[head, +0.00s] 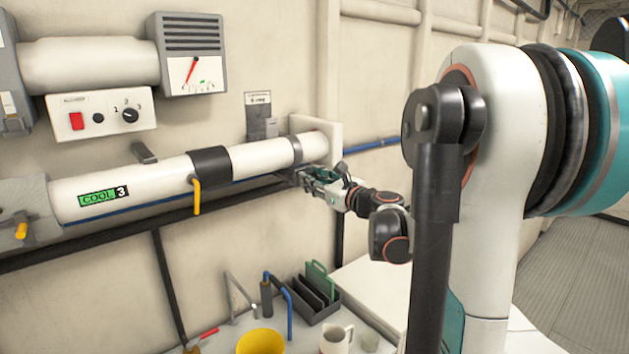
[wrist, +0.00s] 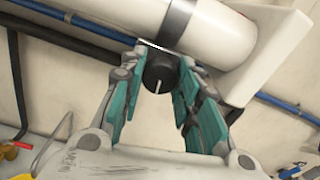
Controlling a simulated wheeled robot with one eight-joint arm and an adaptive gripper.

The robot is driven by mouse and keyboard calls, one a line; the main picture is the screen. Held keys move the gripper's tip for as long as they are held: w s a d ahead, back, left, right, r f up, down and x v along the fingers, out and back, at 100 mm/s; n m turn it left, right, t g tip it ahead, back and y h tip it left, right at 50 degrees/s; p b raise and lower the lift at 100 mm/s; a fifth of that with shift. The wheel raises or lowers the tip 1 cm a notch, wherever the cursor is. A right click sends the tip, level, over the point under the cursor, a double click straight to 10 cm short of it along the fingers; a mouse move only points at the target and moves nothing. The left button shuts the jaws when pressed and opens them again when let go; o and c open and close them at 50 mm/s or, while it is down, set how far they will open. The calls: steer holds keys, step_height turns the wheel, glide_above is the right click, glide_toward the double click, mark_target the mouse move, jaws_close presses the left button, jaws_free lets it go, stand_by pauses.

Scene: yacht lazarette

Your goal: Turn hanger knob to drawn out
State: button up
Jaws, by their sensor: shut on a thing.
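The hanger knob (wrist: 159,73) is a round black knob with a white pointer line, under the white cylinder's dark band in the wrist view. Its line points almost straight down in that picture, a little to the left. My gripper (wrist: 161,85) has its teal-padded fingers on either side of the knob and is shut on it. In the head view my gripper (head: 305,178) reaches to the right end of the long white cylinder (head: 150,185), below its grey band. There the fingers hide the knob.
A yellow lever (head: 197,196) hangs from the cylinder's black collar. A blue pipe (head: 372,144) and a dark rail run along the wall. Below, a bench holds a yellow bowl (head: 261,343), a mug (head: 336,339) and a dark rack (head: 312,298).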

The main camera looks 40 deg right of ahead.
steer(key=shift+f+m, duration=0.1)
steer(key=shift+m, duration=0.7)
steer(key=o, duration=1.1)
steer(key=s, duration=1.2)
